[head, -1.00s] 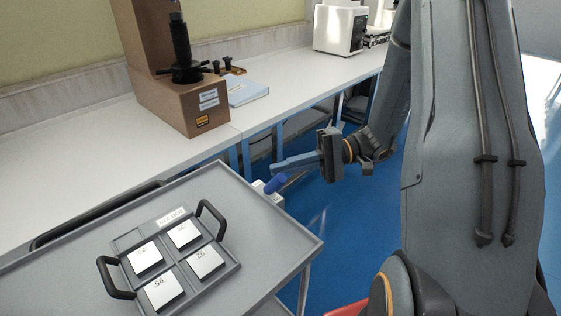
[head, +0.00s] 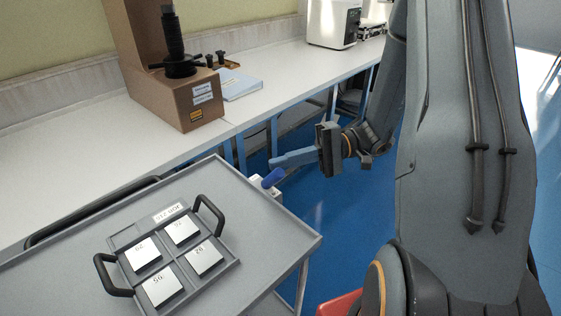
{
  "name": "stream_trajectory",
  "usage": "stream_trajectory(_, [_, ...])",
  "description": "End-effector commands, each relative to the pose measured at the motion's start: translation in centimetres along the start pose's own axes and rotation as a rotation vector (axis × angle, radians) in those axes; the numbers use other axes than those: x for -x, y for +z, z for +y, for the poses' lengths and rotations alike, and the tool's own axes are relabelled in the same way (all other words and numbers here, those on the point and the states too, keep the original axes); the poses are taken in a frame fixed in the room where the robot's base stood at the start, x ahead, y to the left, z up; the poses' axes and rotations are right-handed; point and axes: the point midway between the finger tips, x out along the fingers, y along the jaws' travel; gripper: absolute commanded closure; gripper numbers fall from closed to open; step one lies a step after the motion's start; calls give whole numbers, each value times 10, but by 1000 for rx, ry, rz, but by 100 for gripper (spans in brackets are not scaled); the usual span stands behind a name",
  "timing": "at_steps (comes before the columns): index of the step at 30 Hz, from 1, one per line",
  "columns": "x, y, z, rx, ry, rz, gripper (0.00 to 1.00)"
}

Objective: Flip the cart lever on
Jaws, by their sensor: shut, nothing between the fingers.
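The cart (head: 75,246) is a grey trolley at the lower left. A blue lever handle (head: 272,178) stands on a small white box (head: 262,188) at the cart's far right edge. The handle leans up to the right. My gripper (head: 272,162) is shut and empty, its blue-grey fingers pointing left. In the picture the fingertips are just above the lever handle. I cannot tell whether they touch it.
A tray (head: 228,240) with black handles and several pale blocks lies on the cart. Behind is a white bench (head: 60,148) with a brown hardness tester (head: 165,105) and a pale blue book (head: 240,84). Blue floor (head: 345,210) is open right of the cart.

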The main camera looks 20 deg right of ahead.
Motion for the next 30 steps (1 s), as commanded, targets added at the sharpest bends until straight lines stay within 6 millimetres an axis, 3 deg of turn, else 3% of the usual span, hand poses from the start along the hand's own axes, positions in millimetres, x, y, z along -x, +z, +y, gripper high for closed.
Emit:
stream_trajectory(6, [39, -2, 4, 1, 9, 9, 100])
stream_trajectory(12, [63, -3, 1, 3, 5, 9, 100])
stream_trajectory(30, [72, -3, -1, 4, 4, 9, 100])
